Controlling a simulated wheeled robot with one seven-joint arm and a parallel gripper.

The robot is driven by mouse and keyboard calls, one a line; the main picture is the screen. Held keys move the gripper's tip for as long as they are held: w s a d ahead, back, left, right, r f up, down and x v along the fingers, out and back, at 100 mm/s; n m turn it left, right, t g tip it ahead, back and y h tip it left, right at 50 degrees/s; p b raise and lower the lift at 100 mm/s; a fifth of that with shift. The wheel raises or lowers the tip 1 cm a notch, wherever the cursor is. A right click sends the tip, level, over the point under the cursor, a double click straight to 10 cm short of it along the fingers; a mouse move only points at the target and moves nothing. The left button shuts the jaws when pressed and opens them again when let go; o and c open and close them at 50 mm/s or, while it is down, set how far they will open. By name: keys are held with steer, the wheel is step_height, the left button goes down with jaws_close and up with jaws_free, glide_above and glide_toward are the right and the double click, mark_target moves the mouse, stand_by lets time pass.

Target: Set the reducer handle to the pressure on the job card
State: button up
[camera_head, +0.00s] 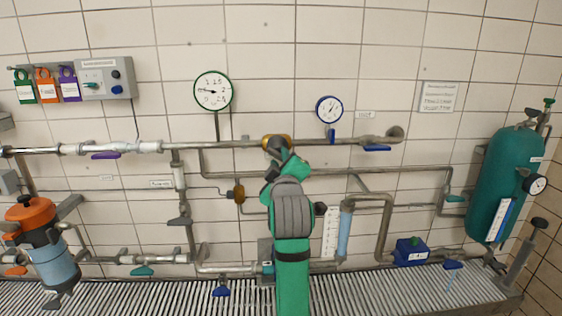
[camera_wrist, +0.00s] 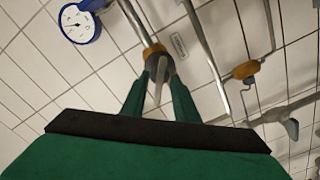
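The reducer is a yellow-orange body (camera_head: 268,140) on the upper pipe; it also shows in the wrist view (camera_wrist: 154,50). A dark round knob (camera_wrist: 160,68) sits at its front, with a pale, narrow lever (camera_wrist: 157,92) by it. My gripper (camera_head: 279,160) is at the reducer. In the wrist view its fingertips (camera_wrist: 160,76) are on either side of the knob, with a gap around the lever; contact with the knob is unclear. The job card (camera_head: 438,96) is on the wall at right, its text unreadable. A green-rimmed gauge (camera_head: 213,90) has its needle pointing left.
A blue-rimmed gauge (camera_head: 329,109) is right of the reducer. A small brass valve (camera_head: 238,193) hangs below left. A teal cylinder (camera_head: 506,184) stands at right, and an orange-topped filter (camera_head: 44,245) at left. A ribbed grating (camera_head: 140,296) runs along the bottom.

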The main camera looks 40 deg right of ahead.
jaws_close()
steer(key=shift+m, duration=0.4)
steer(key=shift+a+m, duration=0.1)
steer(key=shift+m, duration=7.7)
